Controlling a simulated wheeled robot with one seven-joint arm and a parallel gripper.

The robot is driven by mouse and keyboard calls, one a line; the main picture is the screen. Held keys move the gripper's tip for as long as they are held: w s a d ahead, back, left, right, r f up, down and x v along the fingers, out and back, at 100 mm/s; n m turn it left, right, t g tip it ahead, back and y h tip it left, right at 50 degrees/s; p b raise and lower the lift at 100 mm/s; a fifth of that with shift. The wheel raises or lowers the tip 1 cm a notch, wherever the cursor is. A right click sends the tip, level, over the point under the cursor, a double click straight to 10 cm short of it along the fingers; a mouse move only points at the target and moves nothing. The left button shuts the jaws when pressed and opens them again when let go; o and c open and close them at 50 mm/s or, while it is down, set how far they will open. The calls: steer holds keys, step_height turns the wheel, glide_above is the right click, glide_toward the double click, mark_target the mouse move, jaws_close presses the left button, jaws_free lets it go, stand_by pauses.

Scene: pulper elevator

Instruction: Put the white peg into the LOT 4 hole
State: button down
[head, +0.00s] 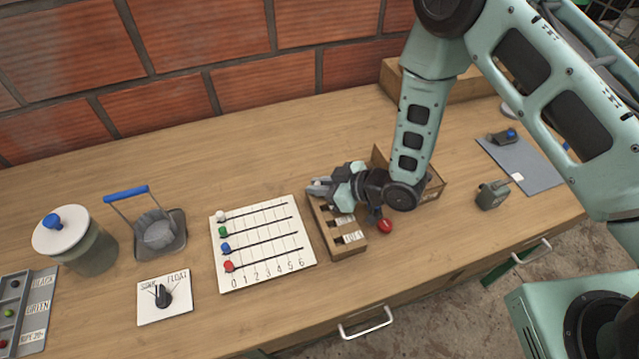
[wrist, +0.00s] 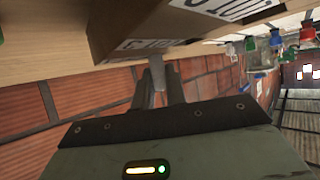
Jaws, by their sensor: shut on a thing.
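My gripper (head: 319,187) is at the far left end of a wooden block (head: 349,252) with pale labels, the lettering too small to read. In the wrist view its two dark fingers (wrist: 158,88) are shut on a narrow pale piece (wrist: 158,74), which looks like the white peg. Most of the piece is hidden by the fingers. The block's holes show as dark slots (head: 337,240); I cannot tell which is LOT 4. In the wrist view a wooden body with labels (wrist: 145,25) is close above the fingertips; contact is unclear.
A white slider board (head: 270,268) with coloured knobs lies left of the block. A red knob (head: 385,226) sits just right of it, near an open wooden box (head: 432,190). A dial plate (head: 180,306), a scoop-like holder (head: 172,250) and a lidded jar (head: 92,255) stand further left.

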steer(key=shift+f, duration=0.1)
steer(key=c, duration=1.8)
jaws_free()
steer(key=shift+f, duration=0.1)
steer(key=shift+c, duration=0.2)
steer(key=o, duration=0.4)
